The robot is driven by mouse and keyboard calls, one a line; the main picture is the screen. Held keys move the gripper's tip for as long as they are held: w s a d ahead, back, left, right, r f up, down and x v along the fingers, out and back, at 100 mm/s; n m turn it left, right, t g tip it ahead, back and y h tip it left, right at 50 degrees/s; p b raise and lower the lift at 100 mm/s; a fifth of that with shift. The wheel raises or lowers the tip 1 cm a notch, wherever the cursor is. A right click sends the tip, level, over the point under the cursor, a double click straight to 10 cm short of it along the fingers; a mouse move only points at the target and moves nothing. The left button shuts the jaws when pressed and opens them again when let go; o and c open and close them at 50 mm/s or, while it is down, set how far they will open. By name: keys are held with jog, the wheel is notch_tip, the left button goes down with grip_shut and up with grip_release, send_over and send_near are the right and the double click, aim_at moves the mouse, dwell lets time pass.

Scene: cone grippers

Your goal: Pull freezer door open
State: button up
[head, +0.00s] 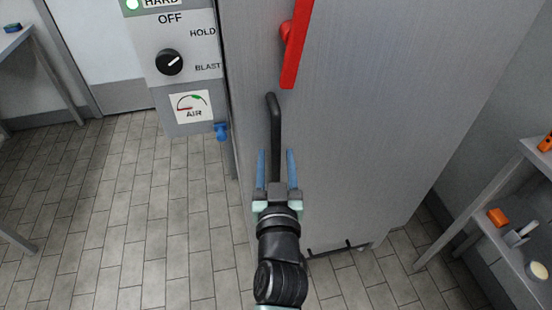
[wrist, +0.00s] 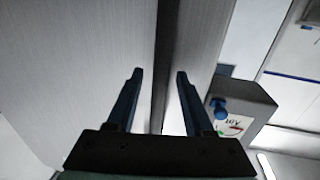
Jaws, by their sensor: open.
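The freezer door (head: 370,120) is a tall brushed-grey metal panel in the head view. A black vertical bar handle (head: 273,112) is fixed on it, left of its middle. My gripper (head: 276,153) is open, with its two blue fingers pointing up along the door. In the head view the handle's lower part appears between the fingers, with no finger seen closed on it. In the wrist view my gripper (wrist: 159,73) shows its fingers on either side of a dark upright strip. I cannot tell whether that strip is the handle or a door seam.
A red lever (head: 295,42) is on the door above the handle. A control panel (head: 185,60) with a black knob, an air gauge and a blue valve (head: 221,131) stands left. A shelf (head: 500,240) with small items is at right. Tiled floor (head: 120,220) at left is clear.

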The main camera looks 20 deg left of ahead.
grip_shut()
dwell(1.4)
